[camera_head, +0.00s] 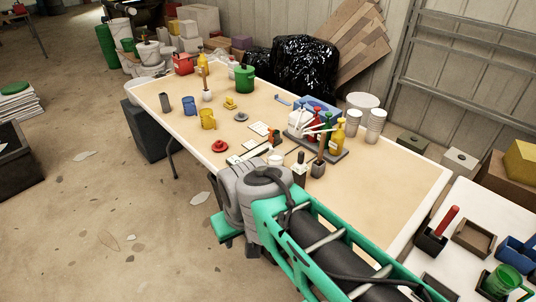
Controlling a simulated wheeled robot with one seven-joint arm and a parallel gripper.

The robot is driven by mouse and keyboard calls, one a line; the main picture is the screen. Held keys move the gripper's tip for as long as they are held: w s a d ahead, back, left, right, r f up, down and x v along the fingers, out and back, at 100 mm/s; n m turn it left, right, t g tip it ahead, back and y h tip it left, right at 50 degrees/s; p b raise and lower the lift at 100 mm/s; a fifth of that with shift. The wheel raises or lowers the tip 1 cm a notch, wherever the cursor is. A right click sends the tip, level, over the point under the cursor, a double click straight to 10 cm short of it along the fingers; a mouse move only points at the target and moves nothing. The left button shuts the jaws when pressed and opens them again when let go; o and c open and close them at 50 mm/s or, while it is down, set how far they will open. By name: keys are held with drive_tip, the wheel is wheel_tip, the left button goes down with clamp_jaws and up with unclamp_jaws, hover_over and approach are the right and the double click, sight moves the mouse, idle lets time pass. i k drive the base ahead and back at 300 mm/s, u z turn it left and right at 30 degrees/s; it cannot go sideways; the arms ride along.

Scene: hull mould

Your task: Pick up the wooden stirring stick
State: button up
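A thin, brown-orange upright stick (205,75) stands in a small white cup (207,95) on the far left part of the tan table (395,190). It looks like wood, but it is small here. A second brown upright piece (322,143) rises from a dark holder (318,167) near the table's middle. I cannot tell for certain which is the stirring stick. My green and grey arm reaches in from the bottom right, and its grey joint covers part of the table's near edge. My gripper's fingers cannot be made out; they seem hidden behind that joint.
A blue mug (189,106), a yellow mug (208,119) and a green pot (244,78) stand around the white cup. Red and yellow bottles (338,136) crowd a grey tray. The table's right part is bare. A white side table (462,222) holds small bins.

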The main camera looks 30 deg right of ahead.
sight(323, 135)
drive_tip(key=u, duration=0.15)
drive_tip(key=i, duration=1)
